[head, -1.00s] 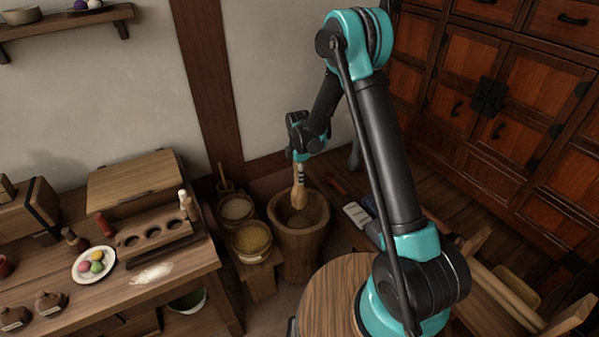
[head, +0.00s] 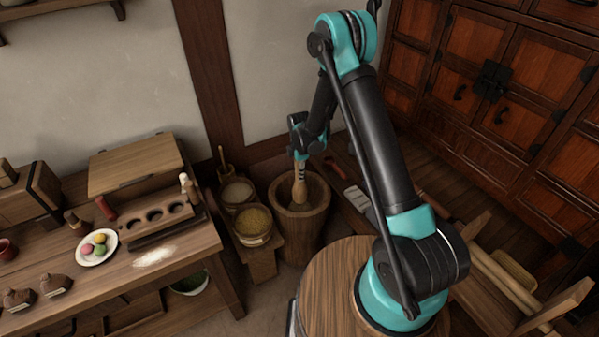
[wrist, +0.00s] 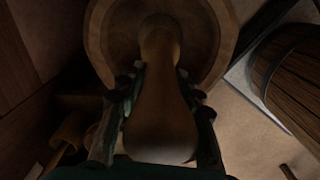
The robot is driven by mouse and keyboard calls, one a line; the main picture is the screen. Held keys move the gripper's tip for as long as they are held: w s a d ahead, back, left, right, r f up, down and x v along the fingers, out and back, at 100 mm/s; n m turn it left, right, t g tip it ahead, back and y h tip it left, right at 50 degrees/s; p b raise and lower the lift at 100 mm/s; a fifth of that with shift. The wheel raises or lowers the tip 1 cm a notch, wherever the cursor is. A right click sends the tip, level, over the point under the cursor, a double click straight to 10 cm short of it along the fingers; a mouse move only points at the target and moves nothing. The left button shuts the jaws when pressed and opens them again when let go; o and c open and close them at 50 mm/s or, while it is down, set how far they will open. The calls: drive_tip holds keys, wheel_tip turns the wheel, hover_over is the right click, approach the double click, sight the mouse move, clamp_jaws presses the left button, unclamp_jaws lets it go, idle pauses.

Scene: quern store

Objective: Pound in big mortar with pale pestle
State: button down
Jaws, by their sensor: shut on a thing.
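The big mortar (head: 297,228) is a tall wooden tub on the floor by the wall corner. The pale pestle (head: 300,190) is upright, with its thick lower end down inside the mortar's mouth. My gripper (head: 301,162) is shut on the pestle's upper part, above the mortar's rim. In the wrist view the pestle (wrist: 160,90) runs between my two fingers (wrist: 160,108) toward the round mortar mouth (wrist: 222,20). The pestle's tip and the mortar's floor are hard to make out, so I cannot tell whether they touch.
Bowls of yellow grain (head: 252,222) and pale grain (head: 236,192) stand on a low stand left of the mortar. A workbench (head: 190,250) with a plate of coloured balls (head: 97,247) is at left. A low wooden bench (head: 350,180) with tools lies right of the mortar.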

sight(300, 184)
drive_tip(key=shift+f, duration=0.1)
wheel_tip(300, 184, down, 6)
drive_tip(key=shift+f, duration=0.65)
drive_tip(key=shift+r, duration=0.1)
wheel_tip(300, 184, up, 8)
drive_tip(key=shift+f, duration=0.1)
idle(0.4)
